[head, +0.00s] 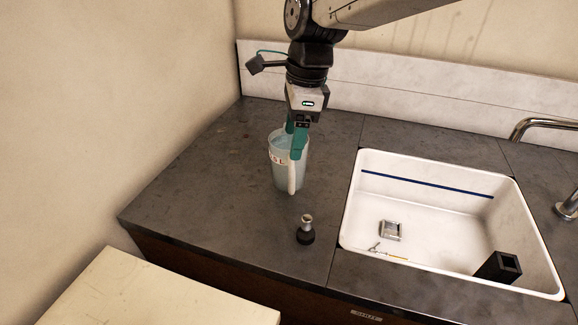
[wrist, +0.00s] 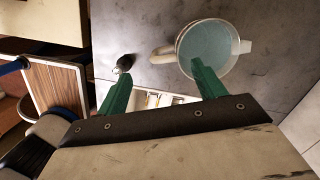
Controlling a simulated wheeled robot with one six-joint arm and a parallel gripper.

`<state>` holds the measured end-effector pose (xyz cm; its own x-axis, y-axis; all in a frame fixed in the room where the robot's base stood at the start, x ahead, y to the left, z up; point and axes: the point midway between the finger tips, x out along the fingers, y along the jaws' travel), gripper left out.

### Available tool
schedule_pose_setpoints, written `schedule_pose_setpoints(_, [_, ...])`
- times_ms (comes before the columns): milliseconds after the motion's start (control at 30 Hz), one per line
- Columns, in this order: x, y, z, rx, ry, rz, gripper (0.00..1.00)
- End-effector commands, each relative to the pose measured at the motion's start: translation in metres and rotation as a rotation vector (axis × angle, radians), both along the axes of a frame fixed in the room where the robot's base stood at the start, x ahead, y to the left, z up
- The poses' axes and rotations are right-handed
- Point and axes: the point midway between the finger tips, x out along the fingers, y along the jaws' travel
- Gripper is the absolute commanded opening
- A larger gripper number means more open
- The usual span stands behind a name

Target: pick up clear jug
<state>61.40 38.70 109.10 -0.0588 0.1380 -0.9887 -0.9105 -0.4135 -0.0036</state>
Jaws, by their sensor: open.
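The clear jug (head: 281,172) stands upright on the dark counter, left of the sink, with bluish contents and red lettering on its side. Its pale handle (head: 292,178) faces the front. My gripper (head: 297,142) points down at the jug's top, its green fingers overlapping the rim in the head view. In the wrist view the jug (wrist: 212,48) is seen from above with its handle to the left. The green fingers (wrist: 158,88) are spread apart, with the handle lying between them in the picture. I cannot tell whether a finger touches the jug.
A small black and metal piece (head: 306,230) stands on the counter in front of the jug. A faucet (head: 545,124) stands at right. The counter's left part is clear.

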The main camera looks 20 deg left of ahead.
Motion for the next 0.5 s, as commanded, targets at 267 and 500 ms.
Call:
schedule_pose_setpoints(267, [-0.001,0.002,-0.027,-0.004,0.006,-0.023,0.69])
schedule_pose_setpoints(500, [0.003,0.001,-0.061,-0.004,0.007,-0.024,0.69])
